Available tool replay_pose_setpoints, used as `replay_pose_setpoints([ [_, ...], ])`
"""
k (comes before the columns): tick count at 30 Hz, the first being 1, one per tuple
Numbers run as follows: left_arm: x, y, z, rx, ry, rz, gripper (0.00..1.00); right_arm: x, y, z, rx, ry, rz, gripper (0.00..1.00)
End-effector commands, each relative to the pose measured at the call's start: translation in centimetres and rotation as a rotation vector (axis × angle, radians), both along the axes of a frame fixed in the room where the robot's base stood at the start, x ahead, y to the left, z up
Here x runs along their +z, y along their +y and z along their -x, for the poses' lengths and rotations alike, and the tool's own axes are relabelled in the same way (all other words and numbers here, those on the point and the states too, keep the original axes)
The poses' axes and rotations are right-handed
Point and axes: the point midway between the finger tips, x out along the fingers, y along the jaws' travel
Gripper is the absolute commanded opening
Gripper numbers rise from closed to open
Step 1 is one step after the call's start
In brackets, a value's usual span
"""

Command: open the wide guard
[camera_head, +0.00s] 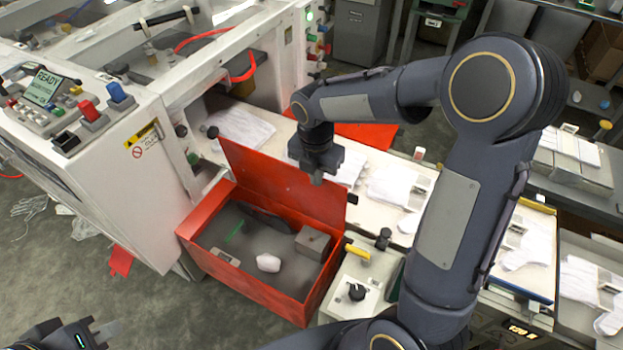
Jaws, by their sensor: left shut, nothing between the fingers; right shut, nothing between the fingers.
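A wide red panel (275,182), which may be the guard, stands raised and tilted along the back edge of an open red box (250,286). I cannot tell for certain that it is the guard. The box holds a white lump, a grey block and a green piece. My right gripper (318,176) is shut and empty, pointing down at the panel's upper right part; whether it touches the panel is unclear. My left gripper (108,330) is shut and empty at the bottom left, low and well away from the box, partly cut off by the frame.
A white machine (110,150) with a READY display (44,86) and coloured switches stands left of the box. A white bench with pale gloves (395,186) runs behind my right arm. A yellow handle (357,252) and black knob (356,291) sit right of the box. Grey floor lies open at lower left.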

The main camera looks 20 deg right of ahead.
Motion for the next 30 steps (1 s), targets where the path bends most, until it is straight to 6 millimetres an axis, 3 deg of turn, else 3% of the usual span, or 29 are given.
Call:
replay_pose_setpoints([
  [6, 0.7, 0.0, 0.0, 0.0, 0.0, 0.0, 0.0, 0.3, -1.6, -1.2, -0.003, -0.004, 0.002, 0.0],
  [13, 0.7, 0.0, 0.0, 0.0, 0.0, 0.0, 0.0, 0.3, -2.0, -1.6, 0.0, -0.005, 0.001, 0.0],
  [25, 0.7, 0.0, 0.0, 0.0, 0.0, 0.0, 0.0, 0.3, -1.8, -1.6, 0.0, -0.005, 0.001, 0.0],
  [30, 0.7, 0.0, 0.0, 0.0, 0.0, 0.0, 0.0, 0.3, -0.4, -1.3, 0.002, -0.003, 0.0, 0.0],
])
